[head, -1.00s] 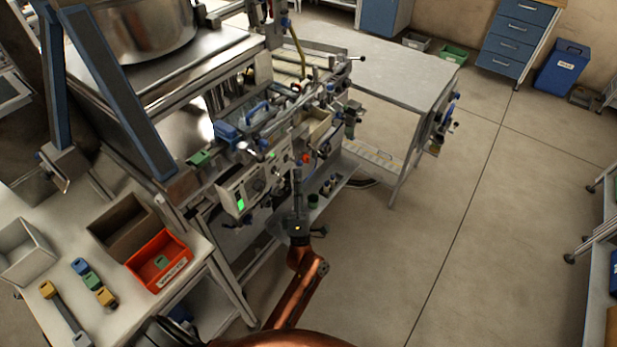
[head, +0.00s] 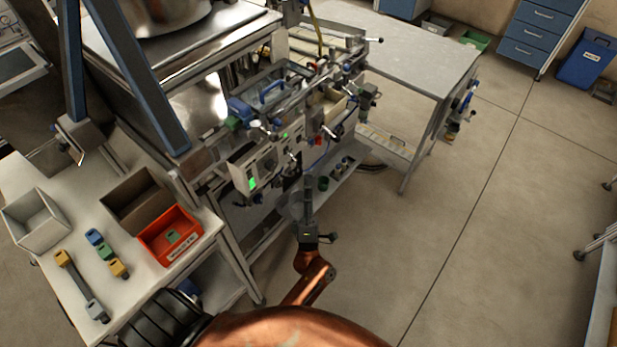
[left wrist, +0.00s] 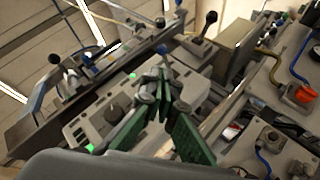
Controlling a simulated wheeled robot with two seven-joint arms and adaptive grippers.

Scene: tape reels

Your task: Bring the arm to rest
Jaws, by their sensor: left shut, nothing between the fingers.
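My left arm comes in from the bottom of the head view, copper-coloured. Its dark gripper (head: 308,186) points away from me, in front of the machine bench and apart from the bins in this view. The gripper is shut with nothing in it. In the left wrist view its fingers (left wrist: 163,78) have green pads and come together at the tips. Behind them is a grey control box with a dark knob; the box (head: 262,165) also shows in the head view with a lit green display. My right gripper is not in view.
A side table (head: 45,175) at left holds a red bin (head: 189,246), a brown bin (head: 118,205), a grey bin (head: 14,233) and small coloured pieces. The machine bench with levers and a blue-handled tray (head: 270,95) stands ahead. Open floor (head: 450,240) lies to the right.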

